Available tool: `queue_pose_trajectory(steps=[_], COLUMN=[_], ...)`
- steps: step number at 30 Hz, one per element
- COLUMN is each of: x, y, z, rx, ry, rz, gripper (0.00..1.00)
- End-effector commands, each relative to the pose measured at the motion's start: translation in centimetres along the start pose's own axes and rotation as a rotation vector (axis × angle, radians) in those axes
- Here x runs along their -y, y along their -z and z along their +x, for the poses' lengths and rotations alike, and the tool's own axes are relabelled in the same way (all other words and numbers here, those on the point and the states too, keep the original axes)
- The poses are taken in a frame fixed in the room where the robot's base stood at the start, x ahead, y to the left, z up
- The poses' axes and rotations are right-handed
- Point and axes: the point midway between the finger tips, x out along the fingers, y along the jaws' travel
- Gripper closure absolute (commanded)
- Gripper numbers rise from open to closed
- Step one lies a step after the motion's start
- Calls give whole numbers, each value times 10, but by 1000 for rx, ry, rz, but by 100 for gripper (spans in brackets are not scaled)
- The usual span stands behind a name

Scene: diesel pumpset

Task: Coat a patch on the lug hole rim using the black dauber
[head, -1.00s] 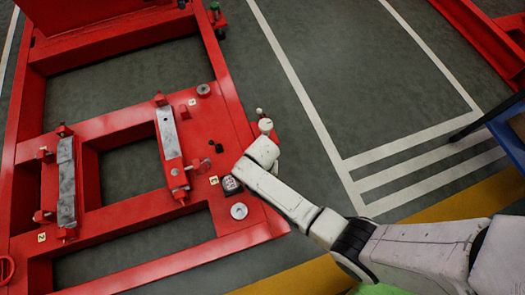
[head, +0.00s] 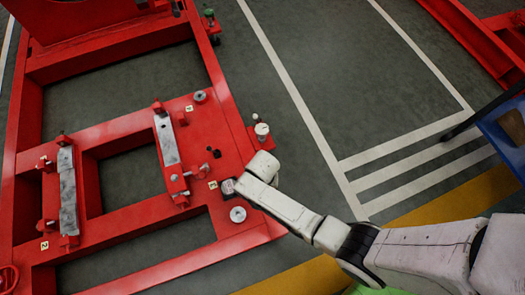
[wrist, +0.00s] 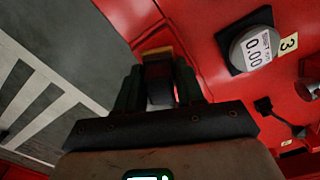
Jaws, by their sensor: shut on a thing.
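In the wrist view my gripper (wrist: 160,92) is shut on a dark block-like thing with a tan strip at its far end (wrist: 156,52). It looks like the dauber, but its working tip is hidden. The held thing is over or near the red frame (wrist: 200,20); I cannot tell whether it touches. In the head view my own white wrist hides the gripper, above the right edge of the red frame (head: 225,135). I cannot make out the lug hole rim or any coated patch for certain.
A round gauge reading 0.00 (wrist: 257,48) sits beside label 3 (wrist: 288,43); the gauge also shows in the head view (head: 228,187). A white-topped cylinder (head: 262,132) stands on a red tab. A grey disc (head: 238,214) lies nearby.

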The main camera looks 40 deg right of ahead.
Motion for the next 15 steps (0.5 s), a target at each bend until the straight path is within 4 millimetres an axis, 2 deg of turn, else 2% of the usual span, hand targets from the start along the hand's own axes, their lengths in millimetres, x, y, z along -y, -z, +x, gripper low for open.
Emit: queue_pose_trajectory(steps=[15], x=[6], y=[14], z=[1], rx=[-2], ry=[2], rz=[2], gripper=[87])
